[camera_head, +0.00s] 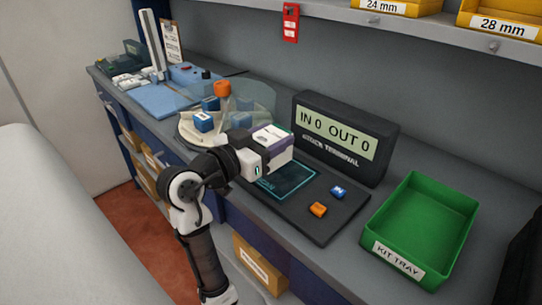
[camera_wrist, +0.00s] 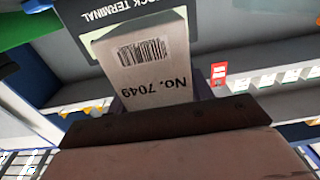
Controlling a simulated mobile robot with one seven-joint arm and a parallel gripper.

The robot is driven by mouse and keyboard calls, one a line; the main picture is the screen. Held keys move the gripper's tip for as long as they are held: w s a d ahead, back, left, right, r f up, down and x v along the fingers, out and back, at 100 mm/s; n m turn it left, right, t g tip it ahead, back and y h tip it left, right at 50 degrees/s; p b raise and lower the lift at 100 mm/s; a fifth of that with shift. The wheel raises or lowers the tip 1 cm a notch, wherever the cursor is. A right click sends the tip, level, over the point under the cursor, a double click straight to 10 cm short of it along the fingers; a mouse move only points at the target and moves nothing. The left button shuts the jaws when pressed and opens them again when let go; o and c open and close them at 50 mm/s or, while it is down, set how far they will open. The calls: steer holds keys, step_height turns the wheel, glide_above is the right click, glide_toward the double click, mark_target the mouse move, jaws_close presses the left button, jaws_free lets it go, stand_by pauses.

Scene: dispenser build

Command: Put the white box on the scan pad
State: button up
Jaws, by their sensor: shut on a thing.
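The white box (camera_head: 271,136) is in my gripper (camera_head: 262,150), above the scan pad in the head view. In the wrist view the box (camera_wrist: 145,65) fills the middle and shows a barcode and "No. 7049". My gripper is shut on it. The scan pad (camera_head: 291,184) is a dark panel with a teal outline, in front of the stock terminal. My gripper and the box cover its far left part. I cannot tell how high the box is above the pad.
The stock terminal (camera_head: 343,135) reads "IN 0 OUT 0" behind the pad. A blue button (camera_head: 338,192) and an orange button (camera_head: 318,209) are right of the pad. A green kit tray (camera_head: 408,262) stands at right. A round clear-walled carousel (camera_head: 188,131) with blue boxes is at left.

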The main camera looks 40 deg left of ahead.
steer(key=shift+f, duration=2.55)
steer(key=shift+f, duration=0.15)
steer(key=o, duration=1.1)
